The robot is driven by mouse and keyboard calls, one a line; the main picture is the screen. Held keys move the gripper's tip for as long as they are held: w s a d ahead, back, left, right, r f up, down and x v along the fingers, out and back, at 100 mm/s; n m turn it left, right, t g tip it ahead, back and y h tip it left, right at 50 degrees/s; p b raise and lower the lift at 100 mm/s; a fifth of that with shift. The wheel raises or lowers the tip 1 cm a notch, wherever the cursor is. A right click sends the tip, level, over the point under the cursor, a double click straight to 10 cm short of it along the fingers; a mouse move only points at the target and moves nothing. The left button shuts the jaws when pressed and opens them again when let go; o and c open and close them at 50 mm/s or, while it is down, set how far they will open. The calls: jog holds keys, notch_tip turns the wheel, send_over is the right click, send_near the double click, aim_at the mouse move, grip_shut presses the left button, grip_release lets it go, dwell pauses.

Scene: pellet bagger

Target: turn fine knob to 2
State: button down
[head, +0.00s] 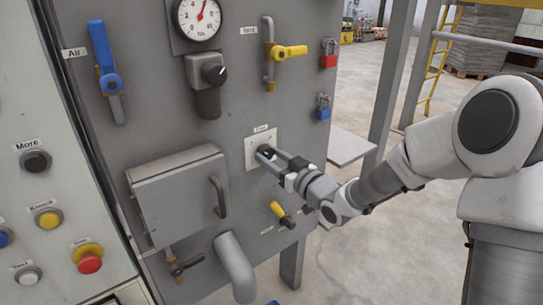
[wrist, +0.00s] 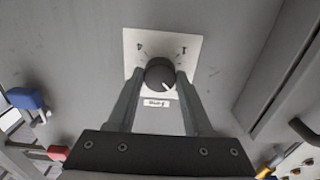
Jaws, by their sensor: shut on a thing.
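The fine knob (wrist: 158,72) is a round black knob on a square white plate (wrist: 133,42) on the grey panel. The plate also shows in the head view (head: 251,158), under a small label. In the wrist view, a 4 is at the plate's upper left and a 1 at its upper right. Other numbers are hidden or unreadable. A white mark on the knob points to the lower right in that view. My gripper (wrist: 161,78) is shut on the knob, one finger on each side.
A grey box with a handle (head: 178,198) stands out left of the plate. A yellow-handled lever (head: 281,212) and a bent grey pipe (head: 235,268) are below it. Red (head: 328,54) and blue (head: 323,107) padlocks hang at the panel's right edge.

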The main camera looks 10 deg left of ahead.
jog(key=shift+c, duration=1.5)
grip_release()
jog(key=shift+d, duration=0.1)
jog(key=p+v, duration=0.2)
jog(key=v, duration=1.5)
jog(key=shift+s+d, duration=0.1)
